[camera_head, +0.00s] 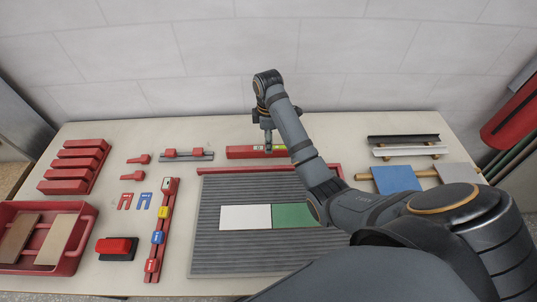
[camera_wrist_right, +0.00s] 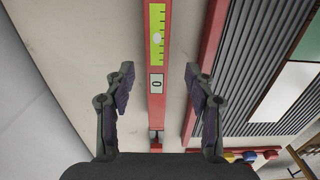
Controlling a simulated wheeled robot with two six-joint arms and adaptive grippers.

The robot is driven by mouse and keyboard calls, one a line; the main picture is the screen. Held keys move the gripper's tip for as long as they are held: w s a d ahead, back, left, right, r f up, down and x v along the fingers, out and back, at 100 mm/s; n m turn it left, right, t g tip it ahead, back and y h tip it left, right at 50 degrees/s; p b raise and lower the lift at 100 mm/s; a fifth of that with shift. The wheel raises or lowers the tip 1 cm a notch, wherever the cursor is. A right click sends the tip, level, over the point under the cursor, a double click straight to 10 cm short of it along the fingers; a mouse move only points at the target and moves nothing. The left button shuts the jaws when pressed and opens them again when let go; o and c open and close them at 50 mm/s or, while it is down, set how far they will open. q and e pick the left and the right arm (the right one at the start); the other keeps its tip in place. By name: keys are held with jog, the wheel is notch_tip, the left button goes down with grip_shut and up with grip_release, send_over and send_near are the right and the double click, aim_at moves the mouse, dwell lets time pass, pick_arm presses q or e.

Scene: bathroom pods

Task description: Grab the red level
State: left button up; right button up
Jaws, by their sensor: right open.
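The red level (camera_head: 242,153) lies at the back middle of the table, just behind the grey ribbed board. In the right wrist view, the red level (camera_wrist_right: 157,118) runs lengthwise up the picture, with a yellow-green vial window and a white label marked 0. In the right wrist view, my right gripper (camera_wrist_right: 158,82) is open, one finger on each side of the level, with gaps showing. I cannot tell how high the fingertips are above the table. My left gripper is not in view.
The ribbed board (camera_head: 208,245) has a red strip along its back edge and carries white and green tiles. A red bar with coloured blocks (camera_head: 163,225) stands to its left. Red racks and a red tray (camera_head: 80,250) fill the left side. Metal profiles (camera_head: 403,138) lie back right.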

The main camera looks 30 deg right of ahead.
jog(key=f, duration=0.1)
jog(key=f+b, duration=0.1)
jog(key=f, duration=0.1)
jog(key=f+b, duration=0.1)
jog(key=shift+w+d+f, duration=0.1)
jog(key=shift+w+f, duration=0.1)
jog(key=shift+w, duration=0.05)
jog(key=shift+s+r, duration=0.1)
jog(key=shift+c, duration=0.7)
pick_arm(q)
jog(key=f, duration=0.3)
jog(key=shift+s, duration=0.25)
pick_arm(e)
grip_shut()
